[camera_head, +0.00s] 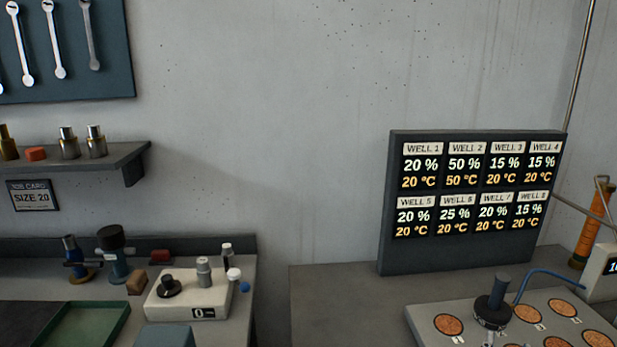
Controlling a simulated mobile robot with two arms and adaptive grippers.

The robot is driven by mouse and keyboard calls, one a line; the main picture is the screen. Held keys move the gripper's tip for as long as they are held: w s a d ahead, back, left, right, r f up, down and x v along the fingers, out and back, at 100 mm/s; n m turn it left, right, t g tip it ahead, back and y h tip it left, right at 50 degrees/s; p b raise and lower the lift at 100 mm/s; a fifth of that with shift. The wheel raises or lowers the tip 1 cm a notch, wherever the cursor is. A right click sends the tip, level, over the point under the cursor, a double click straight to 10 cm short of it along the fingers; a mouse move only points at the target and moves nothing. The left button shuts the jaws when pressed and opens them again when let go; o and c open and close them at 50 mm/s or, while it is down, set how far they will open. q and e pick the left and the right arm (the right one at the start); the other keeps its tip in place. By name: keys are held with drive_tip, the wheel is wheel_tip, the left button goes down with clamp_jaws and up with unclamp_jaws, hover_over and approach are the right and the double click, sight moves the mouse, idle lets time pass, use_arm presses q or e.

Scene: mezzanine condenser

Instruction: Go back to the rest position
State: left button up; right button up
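Neither of my grippers shows in the head view, and no part of my arms can be made out. The view takes in a grey wall with a bench at the left and another at the right. A dark display panel (384,210) stands upright on the right bench and lists wells 1 to 8. Most wells read 20 °C, and well 2 reads 50 % and 50 °C. In front of it is a pale plate (425,325) with several round brown wells. A dark knobbed piece (492,308) stands upright at the plate's left part.
The left bench holds a white scale (175,305) reading 0, small bottles and a green tray (88,325). A shelf (115,160) with metal pieces juts out above it. A gap separates the benches. An orange cylinder (592,225) stands far right. The right bench's left part (335,300) is clear.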

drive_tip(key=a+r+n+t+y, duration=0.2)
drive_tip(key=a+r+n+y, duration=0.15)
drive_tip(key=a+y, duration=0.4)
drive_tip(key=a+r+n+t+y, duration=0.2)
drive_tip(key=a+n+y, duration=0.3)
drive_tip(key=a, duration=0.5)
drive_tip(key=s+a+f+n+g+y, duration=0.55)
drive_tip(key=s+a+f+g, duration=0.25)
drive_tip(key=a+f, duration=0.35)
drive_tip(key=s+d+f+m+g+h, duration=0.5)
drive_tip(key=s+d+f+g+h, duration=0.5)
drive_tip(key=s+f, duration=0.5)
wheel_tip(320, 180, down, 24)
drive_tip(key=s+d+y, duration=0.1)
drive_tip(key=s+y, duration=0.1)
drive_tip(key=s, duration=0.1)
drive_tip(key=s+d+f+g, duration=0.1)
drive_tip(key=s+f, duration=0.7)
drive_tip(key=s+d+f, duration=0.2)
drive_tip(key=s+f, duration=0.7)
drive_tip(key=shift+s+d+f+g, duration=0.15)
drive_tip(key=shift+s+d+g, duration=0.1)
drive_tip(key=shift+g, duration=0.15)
